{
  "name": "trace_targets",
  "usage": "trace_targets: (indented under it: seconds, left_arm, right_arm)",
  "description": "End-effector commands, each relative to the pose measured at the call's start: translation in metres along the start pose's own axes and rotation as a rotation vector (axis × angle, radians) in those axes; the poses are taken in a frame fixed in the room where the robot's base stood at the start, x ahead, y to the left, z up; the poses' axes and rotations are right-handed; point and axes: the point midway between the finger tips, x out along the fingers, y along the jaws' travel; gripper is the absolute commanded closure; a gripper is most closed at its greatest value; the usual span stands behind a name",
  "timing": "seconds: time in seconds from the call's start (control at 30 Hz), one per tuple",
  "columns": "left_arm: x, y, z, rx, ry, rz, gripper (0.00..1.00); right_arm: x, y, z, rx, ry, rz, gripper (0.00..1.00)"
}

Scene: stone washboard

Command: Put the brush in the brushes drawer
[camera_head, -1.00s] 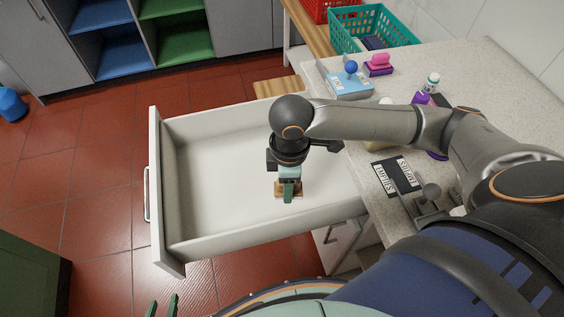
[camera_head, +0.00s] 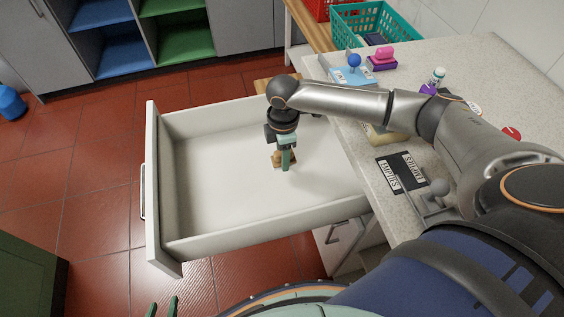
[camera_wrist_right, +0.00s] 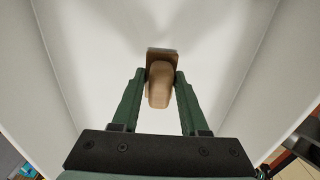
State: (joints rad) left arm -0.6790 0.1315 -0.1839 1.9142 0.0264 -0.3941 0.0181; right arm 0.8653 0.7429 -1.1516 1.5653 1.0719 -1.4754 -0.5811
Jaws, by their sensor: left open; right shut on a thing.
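The drawer (camera_head: 212,190) is white, pulled open and otherwise empty. My right gripper (camera_head: 284,160) points down inside its outline, near the middle. It is shut on the brush (camera_head: 277,158), of which a tan wooden part shows. In the right wrist view the brush (camera_wrist_right: 160,88) has a rounded tan handle between the green fingertips (camera_wrist_right: 153,92) and a darker brown block beyond. White drawer walls and floor surround it there. I cannot tell whether the brush touches the drawer floor. My left gripper (camera_head: 161,307) is open and empty at the bottom edge, outside the drawer.
The stone counter (camera_head: 480,75) at the right holds a blue-knobbed tool (camera_head: 354,62), a pink and purple block (camera_head: 383,57) and an "EMPTIES" label (camera_head: 403,172). A teal basket (camera_head: 385,25) stands behind. Open red floor lies left of the drawer.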

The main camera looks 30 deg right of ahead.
Motion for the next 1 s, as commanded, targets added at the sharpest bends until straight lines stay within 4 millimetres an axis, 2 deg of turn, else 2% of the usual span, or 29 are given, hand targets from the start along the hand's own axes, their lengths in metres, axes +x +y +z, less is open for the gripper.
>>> trace_targets:
  seconds: [0.03,0.3,0.5,0.9,0.93,1.0]
  left_arm:
    - [0.002,0.0,0.002,0.0,0.0,0.0,0.5]
    - [0.004,0.0,0.004,0.0,0.0,0.0,0.5]
    - [0.005,0.0,0.005,0.0,0.0,0.0,0.5]
    - [0.005,0.0,0.005,0.001,0.001,0.0,0.5]
    - [0.005,0.0,0.005,0.001,0.001,0.0,0.5]
    - [0.005,0.0,0.005,0.001,0.001,0.0,0.5]
  right_arm:
    - [0.006,0.005,0.0,0.002,0.001,0.0,1.0]
    - [0.022,0.018,0.002,0.001,0.001,0.001,1.0]
    - [0.049,0.017,0.003,0.001,-0.001,-0.001,1.0]
    - [0.054,0.016,0.002,0.0,0.001,0.0,1.0]
    - [0.054,0.016,0.002,0.0,0.001,0.0,0.55]
    - [0.053,0.016,0.002,0.0,0.001,0.0,0.47]
